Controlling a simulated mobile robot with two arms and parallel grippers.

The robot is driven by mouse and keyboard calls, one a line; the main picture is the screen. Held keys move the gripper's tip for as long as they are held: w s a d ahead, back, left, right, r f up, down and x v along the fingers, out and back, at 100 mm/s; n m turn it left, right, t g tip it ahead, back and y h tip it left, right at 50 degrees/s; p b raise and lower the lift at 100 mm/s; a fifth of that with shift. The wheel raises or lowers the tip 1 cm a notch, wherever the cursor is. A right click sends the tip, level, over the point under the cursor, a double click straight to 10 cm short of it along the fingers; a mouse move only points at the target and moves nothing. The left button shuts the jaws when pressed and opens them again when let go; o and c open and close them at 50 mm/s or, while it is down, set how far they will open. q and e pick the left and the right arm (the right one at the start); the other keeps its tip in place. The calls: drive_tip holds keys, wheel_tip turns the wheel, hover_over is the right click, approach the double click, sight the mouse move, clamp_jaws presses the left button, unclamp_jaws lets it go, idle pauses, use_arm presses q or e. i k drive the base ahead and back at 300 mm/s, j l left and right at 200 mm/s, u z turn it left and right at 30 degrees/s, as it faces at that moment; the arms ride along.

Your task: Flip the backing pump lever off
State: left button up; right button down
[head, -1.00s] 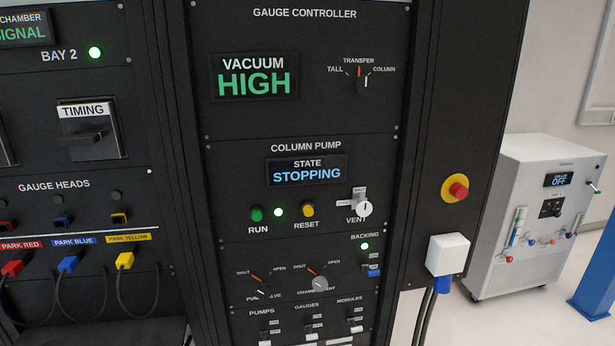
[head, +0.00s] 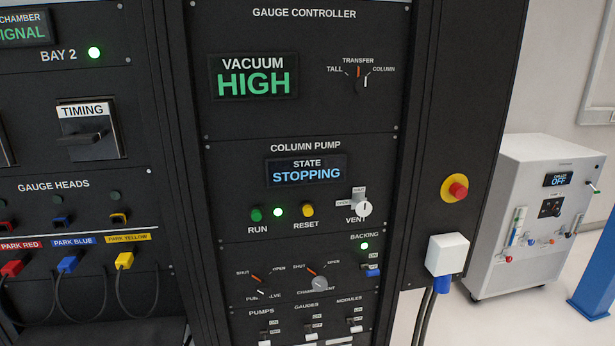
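The backing pump lever (head: 373,272) has a blue tip and sits under the BACKING label at the lower right of the column pump panel. Its tip hangs low, beside a small ON/OFF plate that is too small to read surely. The green lamp (head: 364,246) just above it is lit. The column pump display (head: 306,171) reads STATE STOPPING, and a green lamp (head: 278,212) between RUN and RESET is lit. Neither of my grippers shows in the head view.
A vent valve (head: 363,208) with a white knob is above the backing lever. Rotary knobs (head: 319,284) and a row of white levers (head: 355,328) lie close by. A red emergency button (head: 458,188) and a white box (head: 447,254) with cables are at the right.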

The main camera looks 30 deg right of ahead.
sight(369, 270)
drive_tip(key=z, duration=1.25)
